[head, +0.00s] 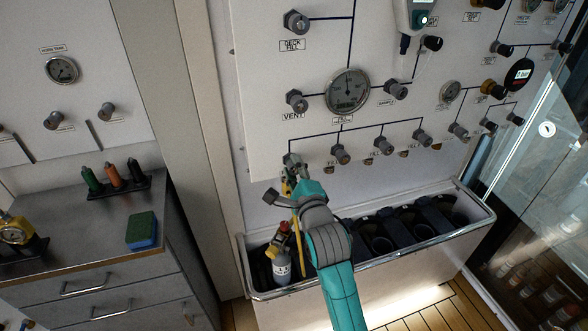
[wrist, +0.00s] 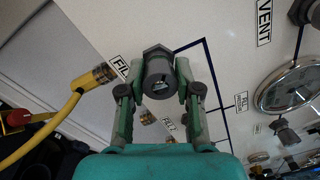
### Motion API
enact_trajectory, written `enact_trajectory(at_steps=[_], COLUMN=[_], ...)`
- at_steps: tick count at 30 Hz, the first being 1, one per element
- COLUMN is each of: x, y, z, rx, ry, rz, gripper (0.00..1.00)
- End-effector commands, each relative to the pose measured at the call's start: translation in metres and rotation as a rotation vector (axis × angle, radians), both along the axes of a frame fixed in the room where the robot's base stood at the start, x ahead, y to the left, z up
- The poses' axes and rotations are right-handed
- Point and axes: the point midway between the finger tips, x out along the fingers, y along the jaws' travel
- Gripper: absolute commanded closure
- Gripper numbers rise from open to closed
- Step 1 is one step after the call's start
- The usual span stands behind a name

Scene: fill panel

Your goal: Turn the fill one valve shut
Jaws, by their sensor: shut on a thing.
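My gripper (head: 291,170) is at the leftmost knob of the lower valve row on the white panel. In the wrist view my gripper (wrist: 160,88) has one finger on each side of a dark grey round knob, the fill one valve (wrist: 158,68), and is shut on it. A label starting "FI" (wrist: 119,67) shows beside it, partly hidden. A yellow hose (wrist: 70,115) with a brass fitting (wrist: 103,74) ends close to this valve. In the head view the gripper hides most of the knob.
More fill valves (head: 341,153) follow to the right, with a pressure gauge (head: 347,91) and the vent valve (head: 296,101) above. A trough (head: 262,293) below holds a grey cylinder (head: 281,268) and dark holders. A worktop with a sponge (head: 142,230) is at left.

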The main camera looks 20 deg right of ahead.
Motion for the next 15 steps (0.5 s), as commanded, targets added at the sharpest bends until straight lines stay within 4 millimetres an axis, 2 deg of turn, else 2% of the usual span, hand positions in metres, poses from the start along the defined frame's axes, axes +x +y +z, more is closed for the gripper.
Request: enact_trajectory(at_steps=[15], x=[0.0001], y=[-0.0013], z=[0.0002], rx=[0.489], ry=[0.001], rz=[-0.001], gripper=[1.0])
